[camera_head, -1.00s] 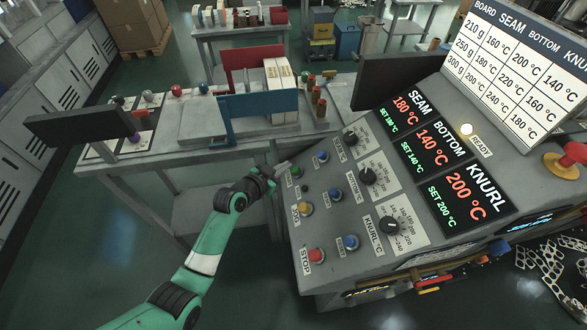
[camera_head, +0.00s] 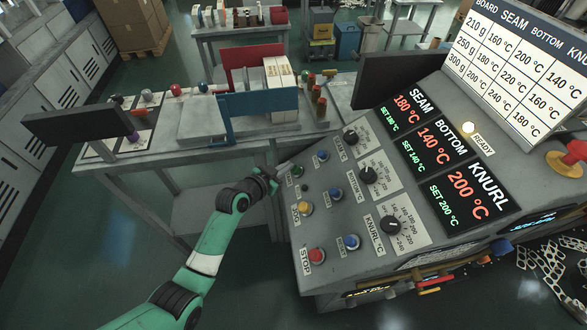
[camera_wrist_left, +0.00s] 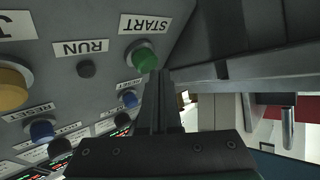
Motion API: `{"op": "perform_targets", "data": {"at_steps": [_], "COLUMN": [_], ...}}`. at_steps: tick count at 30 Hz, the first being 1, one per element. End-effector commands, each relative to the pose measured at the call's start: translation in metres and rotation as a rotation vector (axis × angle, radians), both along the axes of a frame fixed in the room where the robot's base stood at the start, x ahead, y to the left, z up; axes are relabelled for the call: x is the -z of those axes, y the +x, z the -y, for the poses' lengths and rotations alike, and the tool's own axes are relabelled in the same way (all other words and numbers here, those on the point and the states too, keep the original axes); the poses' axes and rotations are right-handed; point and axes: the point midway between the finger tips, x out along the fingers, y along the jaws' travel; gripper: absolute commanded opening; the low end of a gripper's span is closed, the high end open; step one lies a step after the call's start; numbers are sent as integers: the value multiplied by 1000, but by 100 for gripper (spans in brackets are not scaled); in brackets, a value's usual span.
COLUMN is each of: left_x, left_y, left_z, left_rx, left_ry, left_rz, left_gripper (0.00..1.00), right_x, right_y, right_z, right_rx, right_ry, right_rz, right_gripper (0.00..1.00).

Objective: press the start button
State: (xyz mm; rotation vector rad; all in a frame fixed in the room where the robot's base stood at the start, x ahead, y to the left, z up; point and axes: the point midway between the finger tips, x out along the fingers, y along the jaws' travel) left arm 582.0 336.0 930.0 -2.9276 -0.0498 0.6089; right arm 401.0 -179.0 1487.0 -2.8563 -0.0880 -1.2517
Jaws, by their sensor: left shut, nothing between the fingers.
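The start button (camera_head: 297,171) is a green round button at the upper left of the sloped grey control panel (camera_head: 320,225). In the left wrist view the green button (camera_wrist_left: 145,57) sits below its START label (camera_wrist_left: 146,24), and the fingertips overlap its lower edge. My left gripper (camera_head: 276,173) is just left of the button, at the panel's left edge. Its fingers (camera_wrist_left: 158,78) are together with nothing between them. Whether they touch the button I cannot tell. My right gripper is not in view.
A yellow button (camera_head: 305,208), red stop button (camera_head: 316,256), blue buttons and black knobs (camera_head: 368,175) share the panel. A display (camera_head: 440,155) reads 180, 140 and 200 °C, beside a lit READY lamp (camera_head: 467,128). A workbench (camera_head: 170,150) stands behind the gripper.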

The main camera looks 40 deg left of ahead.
Motion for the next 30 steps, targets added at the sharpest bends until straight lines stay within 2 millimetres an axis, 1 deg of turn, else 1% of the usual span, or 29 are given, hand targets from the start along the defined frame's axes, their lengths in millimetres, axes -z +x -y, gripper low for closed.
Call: {"op": "perform_targets", "data": {"at_steps": [30], "left_x": [9], "left_y": [4], "left_z": [4], "left_rx": [0], "left_ry": [1], "left_rz": [-1], "left_gripper": [0], "right_x": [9], "right_y": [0], "right_z": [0], "right_rx": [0], "right_ry": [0], "right_rz": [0], "right_gripper": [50]}}
